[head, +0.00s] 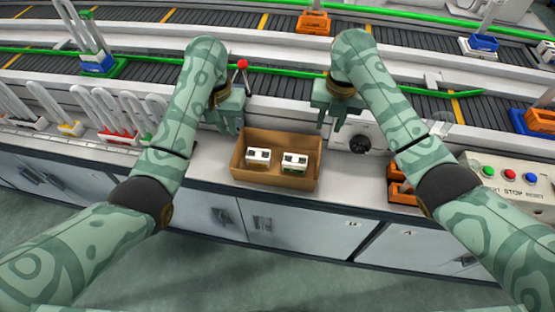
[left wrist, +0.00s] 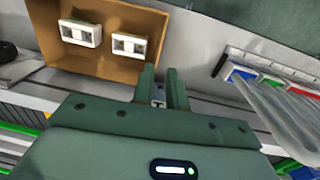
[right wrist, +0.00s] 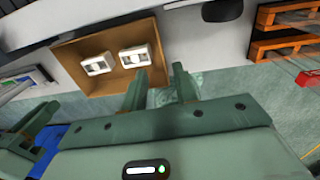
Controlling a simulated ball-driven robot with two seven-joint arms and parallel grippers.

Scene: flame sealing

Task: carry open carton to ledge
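The open brown carton (head: 275,178) stands on the grey ledge counter in front of the conveyor. Two small white items, a left one (head: 258,156) and a right one (head: 295,160), lie inside it. My left gripper (head: 230,127) is at the carton's back left corner, with a narrow empty gap between its fingers (left wrist: 161,80). My right gripper (head: 331,122) is behind and above the back right corner, its fingers (right wrist: 160,82) wider apart and empty. The carton also shows in the left wrist view (left wrist: 115,65) and the right wrist view (right wrist: 108,85). Neither gripper visibly grips a wall.
Orange trays (head: 402,190) and a button panel (head: 510,180) stand to the right. A rack of colored holders (head: 118,130) stands to the left. A red-knobbed lever (head: 243,66) and a black dial (head: 360,146) are behind. The floor in front is clear.

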